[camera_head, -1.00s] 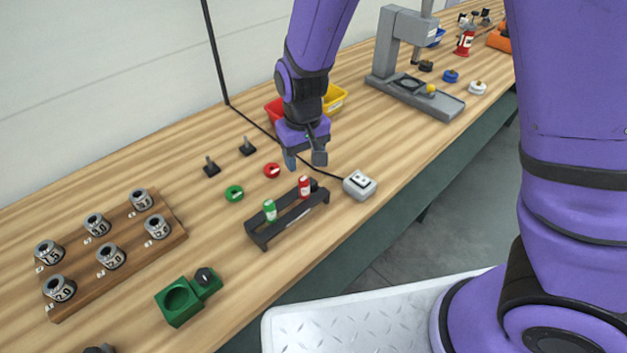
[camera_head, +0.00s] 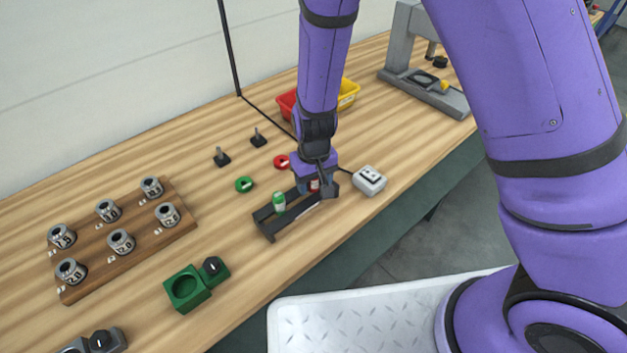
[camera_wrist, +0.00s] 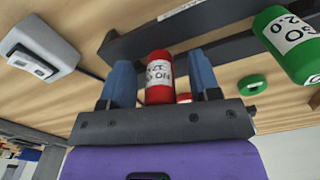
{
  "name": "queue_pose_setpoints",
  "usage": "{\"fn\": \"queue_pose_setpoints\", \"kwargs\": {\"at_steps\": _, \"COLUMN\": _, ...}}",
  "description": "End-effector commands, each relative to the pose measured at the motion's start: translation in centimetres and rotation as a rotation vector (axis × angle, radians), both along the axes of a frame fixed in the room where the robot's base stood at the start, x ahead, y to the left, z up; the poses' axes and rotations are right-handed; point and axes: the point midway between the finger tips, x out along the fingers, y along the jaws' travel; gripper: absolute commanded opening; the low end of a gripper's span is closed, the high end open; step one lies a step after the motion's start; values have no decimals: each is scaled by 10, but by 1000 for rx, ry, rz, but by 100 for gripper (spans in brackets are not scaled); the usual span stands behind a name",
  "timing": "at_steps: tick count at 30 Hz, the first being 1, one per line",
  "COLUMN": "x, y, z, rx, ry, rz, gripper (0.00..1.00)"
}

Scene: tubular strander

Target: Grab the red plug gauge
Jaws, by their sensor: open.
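The red plug gauge (camera_wrist: 159,78) stands upright in the dark rack (camera_head: 268,224), with a white label on its side. In the wrist view it sits between the two blue fingers of my gripper (camera_wrist: 161,82), with a narrow gap visible on the sides. My gripper (camera_head: 318,188) is open and lowered over the right part of the rack in the head view, where it hides most of the red plug gauge (camera_head: 314,184). The green plug gauge (camera_head: 279,202) stands in the same rack to the left, also seen in the wrist view (camera_wrist: 290,42).
A white switch box (camera_head: 370,180) is close to the right of my gripper. A red ring (camera_head: 282,161) and a green ring (camera_head: 244,184) lie behind the rack. A wooden board (camera_head: 128,240) with several ring gauges and a green fixture (camera_head: 188,288) are at left.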

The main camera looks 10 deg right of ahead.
Motion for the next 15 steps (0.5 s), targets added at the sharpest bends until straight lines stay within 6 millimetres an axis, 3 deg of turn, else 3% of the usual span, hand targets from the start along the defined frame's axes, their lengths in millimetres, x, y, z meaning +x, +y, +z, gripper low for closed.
{"fn": "queue_pose_setpoints", "kwargs": {"at_steps": 8, "x": 0, "y": 0, "z": -2, "rx": 0, "ry": 0, "rz": 0, "gripper": 57}}
{"fn": "queue_pose_setpoints", "kwargs": {"at_steps": 15, "x": 0, "y": 0, "z": -2, "rx": 0, "ry": 0, "rz": 0, "gripper": 1}}
